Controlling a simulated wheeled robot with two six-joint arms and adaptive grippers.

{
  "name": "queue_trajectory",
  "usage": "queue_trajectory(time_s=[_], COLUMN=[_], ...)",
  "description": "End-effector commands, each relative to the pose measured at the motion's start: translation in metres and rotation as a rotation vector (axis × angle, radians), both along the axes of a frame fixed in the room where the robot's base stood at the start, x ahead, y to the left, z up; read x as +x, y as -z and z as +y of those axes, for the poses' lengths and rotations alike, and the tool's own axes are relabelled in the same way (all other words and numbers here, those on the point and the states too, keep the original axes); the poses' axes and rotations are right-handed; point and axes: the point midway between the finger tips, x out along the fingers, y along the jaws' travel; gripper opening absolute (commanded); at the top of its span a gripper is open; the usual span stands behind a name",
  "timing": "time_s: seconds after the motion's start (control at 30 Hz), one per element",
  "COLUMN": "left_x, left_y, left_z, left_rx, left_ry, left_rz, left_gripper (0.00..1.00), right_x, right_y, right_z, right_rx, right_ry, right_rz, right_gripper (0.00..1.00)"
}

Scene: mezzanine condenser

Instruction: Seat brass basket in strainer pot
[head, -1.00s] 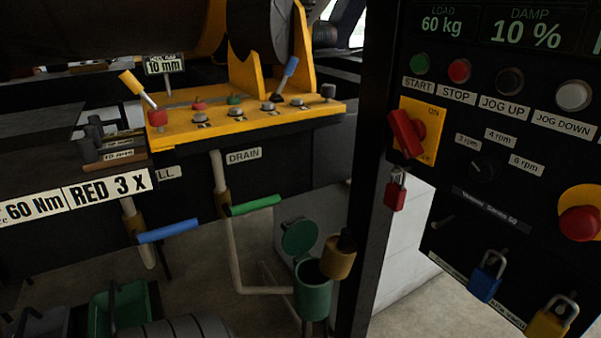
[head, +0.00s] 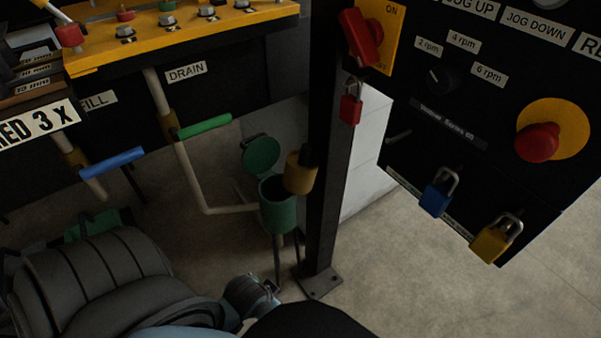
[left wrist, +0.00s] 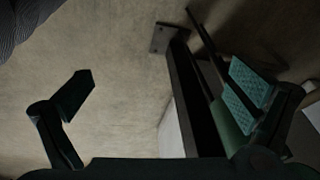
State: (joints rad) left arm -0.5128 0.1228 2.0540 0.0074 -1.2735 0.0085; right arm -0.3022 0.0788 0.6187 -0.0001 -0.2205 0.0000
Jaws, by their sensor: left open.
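The green strainer pot (head: 278,213) stands beside the black post, with its round lid (head: 262,154) swung up behind it and its mouth open. The brass basket (head: 299,175) is at the post, just above and right of the pot's mouth, outside the pot. My left gripper (head: 268,288) is low in the head view, below the pot and apart from the basket; its fingers are hard to make out there. A green surface, apparently the pot (left wrist: 228,130), shows beside the right-hand finger. My right gripper is not seen.
The black post (head: 325,200) stands right of the pot on a floor plate. A control panel (head: 470,110) with padlocks hangs further right. Drain pipe (head: 190,175) with green handle (head: 204,127) and a blue handle (head: 112,161) are left. Floor (head: 400,290) at lower right is clear.

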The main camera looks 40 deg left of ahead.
Motion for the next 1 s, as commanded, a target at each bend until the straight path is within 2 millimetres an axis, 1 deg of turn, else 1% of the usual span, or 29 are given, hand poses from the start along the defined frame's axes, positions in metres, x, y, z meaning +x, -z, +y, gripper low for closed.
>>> queue_trajectory(time_s=[0.03,0.07,0.1,0.13,0.2,0.27,0.3,0.37,0.4,0.47,0.5,0.57,0.6,0.67,0.7,0.8,0.87,0.93,1.0], left_x=[0.005,0.009,0.017,0.029,0.058,0.082,0.099,0.125,0.143,0.171,0.19,0.216,0.233,0.255,0.267,0.288,0.295,0.3,0.307], left_y=[-0.022,-0.035,-0.056,-0.072,-0.085,-0.09,-0.093,-0.1,-0.105,-0.117,-0.126,-0.144,-0.157,-0.18,-0.195,-0.224,-0.228,-0.218,-0.2], left_z=[-0.001,-0.002,-0.001,0.001,0.009,0.018,0.024,0.035,0.043,0.058,0.067,0.083,0.094,0.109,0.119,0.138,0.144,0.147,0.15], left_rx=[0.001,0.002,0.006,0.011,0.025,0.036,0.043,0.053,0.059,0.068,0.072,0.074,0.074,0.069,0.064,0.046,0.039,0.035,0.035], left_ry=[0.005,0.009,0.013,0.019,0.022,0.019,0.015,0.003,-0.007,-0.029,-0.045,-0.075,-0.098,-0.132,-0.155,-0.202,-0.215,-0.22,-0.219], left_rz=[-0.018,-0.026,-0.042,-0.056,-0.065,-0.068,-0.07,-0.075,-0.077,-0.083,-0.086,-0.093,-0.097,-0.106,-0.11,-0.121,-0.122,-0.12,-0.119], left_gripper=[1.0,1.0,1.0,1.0,1.0,1.0,1.0,1.0,1.0,1.0,1.0,1.0,1.0,1.0,1.0,1.0,1.0,1.0,1.0], right_x=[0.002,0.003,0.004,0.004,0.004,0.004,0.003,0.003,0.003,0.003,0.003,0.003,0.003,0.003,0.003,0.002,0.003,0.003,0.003], right_y=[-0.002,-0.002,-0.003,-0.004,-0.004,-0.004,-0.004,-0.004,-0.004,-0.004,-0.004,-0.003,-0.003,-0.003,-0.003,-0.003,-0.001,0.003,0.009], right_z=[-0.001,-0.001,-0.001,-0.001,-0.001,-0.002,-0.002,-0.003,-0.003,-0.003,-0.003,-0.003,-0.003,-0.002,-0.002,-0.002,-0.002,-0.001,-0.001], right_rx=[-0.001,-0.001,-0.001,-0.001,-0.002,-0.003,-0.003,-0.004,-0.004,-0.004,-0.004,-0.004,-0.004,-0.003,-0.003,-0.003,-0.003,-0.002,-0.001], right_ry=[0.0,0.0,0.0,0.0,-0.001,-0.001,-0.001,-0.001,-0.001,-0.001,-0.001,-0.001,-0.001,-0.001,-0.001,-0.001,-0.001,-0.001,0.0], right_rz=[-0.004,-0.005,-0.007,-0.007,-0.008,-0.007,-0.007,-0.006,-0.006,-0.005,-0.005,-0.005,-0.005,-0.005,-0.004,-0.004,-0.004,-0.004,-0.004], right_gripper=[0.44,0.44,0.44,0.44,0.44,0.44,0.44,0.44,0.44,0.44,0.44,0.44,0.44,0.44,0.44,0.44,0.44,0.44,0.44])
